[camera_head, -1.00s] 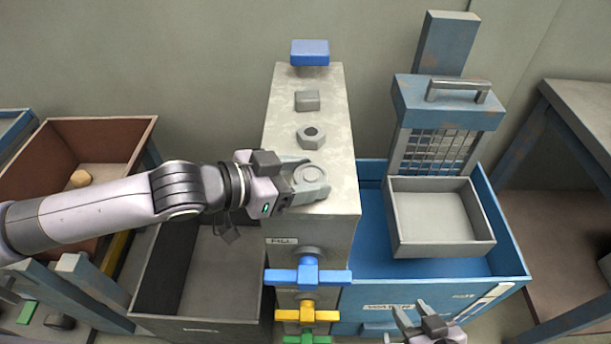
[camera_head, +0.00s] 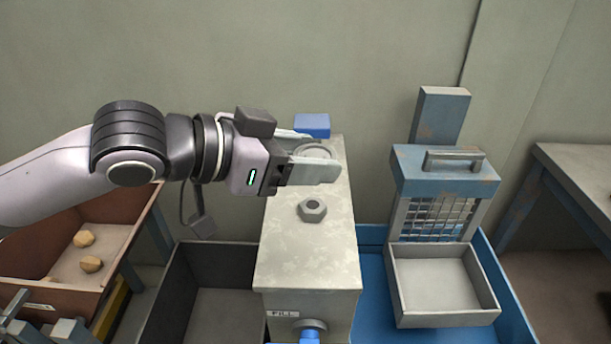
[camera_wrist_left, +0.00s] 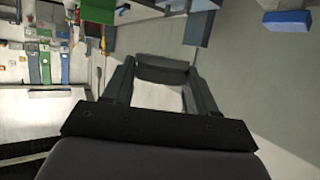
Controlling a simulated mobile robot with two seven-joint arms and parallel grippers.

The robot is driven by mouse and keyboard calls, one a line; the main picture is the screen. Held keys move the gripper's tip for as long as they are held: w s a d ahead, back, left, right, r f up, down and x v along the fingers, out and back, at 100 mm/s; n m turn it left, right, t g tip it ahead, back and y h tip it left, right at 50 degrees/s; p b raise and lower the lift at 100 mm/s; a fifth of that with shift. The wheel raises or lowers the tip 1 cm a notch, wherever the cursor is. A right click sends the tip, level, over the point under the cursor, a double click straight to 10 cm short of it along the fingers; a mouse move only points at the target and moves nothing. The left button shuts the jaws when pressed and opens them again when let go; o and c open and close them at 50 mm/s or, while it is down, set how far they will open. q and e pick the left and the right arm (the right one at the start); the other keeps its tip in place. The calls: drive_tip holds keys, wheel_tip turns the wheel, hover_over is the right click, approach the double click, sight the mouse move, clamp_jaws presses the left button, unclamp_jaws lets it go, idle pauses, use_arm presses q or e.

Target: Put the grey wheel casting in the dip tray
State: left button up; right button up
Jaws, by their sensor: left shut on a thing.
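The grey wheel casting (camera_head: 313,151) is between the fingers of my left gripper (camera_head: 316,161), above the far part of the grey bench top. The near finger hides its lower part. In the left wrist view my left gripper (camera_wrist_left: 163,85) has a grey shape between its fingers, too plain to make out further. The grey dip tray (camera_head: 445,318) is at the right, in front of a mesh panel with a handle, lower than the gripper and apart from it. It looks empty. My right gripper is out of view.
A grey nut (camera_head: 312,209) stands on the bench top (camera_head: 305,260), with a blue block (camera_head: 312,124) at its far end. The blue tank (camera_head: 507,300) lies around the tray. A dark bin (camera_head: 178,300) and a brown bin with lumps (camera_head: 35,255) are left.

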use_arm(q)
drive_tip(key=shift+r, duration=0.45)
drive_tip(key=shift+w+a+f, duration=0.1)
drive_tip(key=shift+f, duration=0.6)
drive_tip(key=s+a+f+n+t+y+p, duration=0.1)
drive_tip(key=a+f+n+t+y, duration=0.2)
drive_tip(key=a, duration=0.7)
drive_tip(key=s+a+f+n+t+y+p, duration=0.1)
drive_tip(key=a+f+n+t+y, duration=0.2)
drive_tip(key=a+f+n+y, duration=0.5)
drive_tip(key=shift+a+f+n+t+y, duration=0.4)
drive_tip(key=shift+a+f, duration=0.7)
drive_tip(key=shift+f, duration=0.8)
drive_tip(key=shift+r, duration=0.1)
